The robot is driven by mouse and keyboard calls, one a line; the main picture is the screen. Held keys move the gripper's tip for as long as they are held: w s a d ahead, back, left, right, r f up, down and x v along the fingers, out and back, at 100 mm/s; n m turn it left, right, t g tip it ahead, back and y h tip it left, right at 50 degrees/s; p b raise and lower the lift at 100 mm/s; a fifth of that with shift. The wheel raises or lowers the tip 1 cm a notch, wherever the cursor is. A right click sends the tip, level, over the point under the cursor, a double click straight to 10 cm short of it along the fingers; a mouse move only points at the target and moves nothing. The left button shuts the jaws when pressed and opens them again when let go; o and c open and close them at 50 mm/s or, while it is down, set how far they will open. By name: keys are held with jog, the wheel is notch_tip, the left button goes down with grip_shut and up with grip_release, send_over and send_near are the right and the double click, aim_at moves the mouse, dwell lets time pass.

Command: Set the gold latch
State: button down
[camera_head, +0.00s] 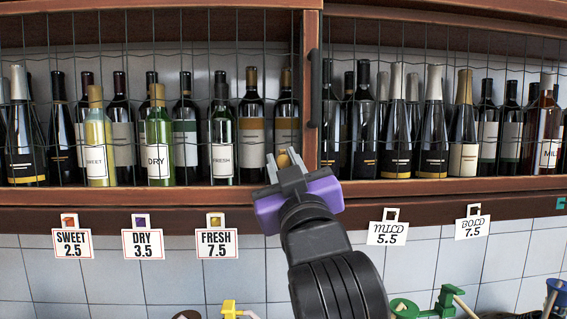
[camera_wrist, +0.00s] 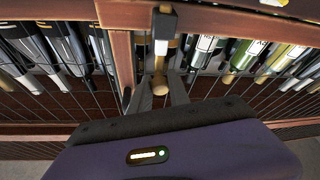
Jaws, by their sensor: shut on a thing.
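The gold latch (camera_head: 287,157) shows as a small gold piece at my fingertips, in front of the lower right corner of the left mesh door. In the wrist view it is a short gold knob (camera_wrist: 160,82) between the two fingers, below a dark block (camera_wrist: 165,22). My purple and grey gripper (camera_head: 283,168) reaches up to it from below and is shut on it. The fingers also show in the wrist view (camera_wrist: 160,96). In the head view my gripper hides part of the latch and the shelf edge behind it.
Wine bottles (camera_head: 222,130) stand behind the wire mesh of the wooden cabinet (camera_head: 150,193). A black vertical handle (camera_head: 315,85) is on the right door. Price tags such as FRESH (camera_head: 217,244) and MILD (camera_head: 387,233) hang below. Green (camera_head: 445,300) and yellow (camera_head: 229,308) fittings stand at the bottom.

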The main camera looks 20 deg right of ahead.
jog(key=shift+f+b, duration=1.05)
jog(key=shift+f, duration=0.45)
jog(key=c, duration=1.2)
grip_release()
jog(key=shift+a, duration=0.1)
jog(key=shift+c, duration=0.2)
jog(key=b+v, duration=0.2)
jog(key=v, duration=0.5)
jog(key=shift+s, duration=0.4)
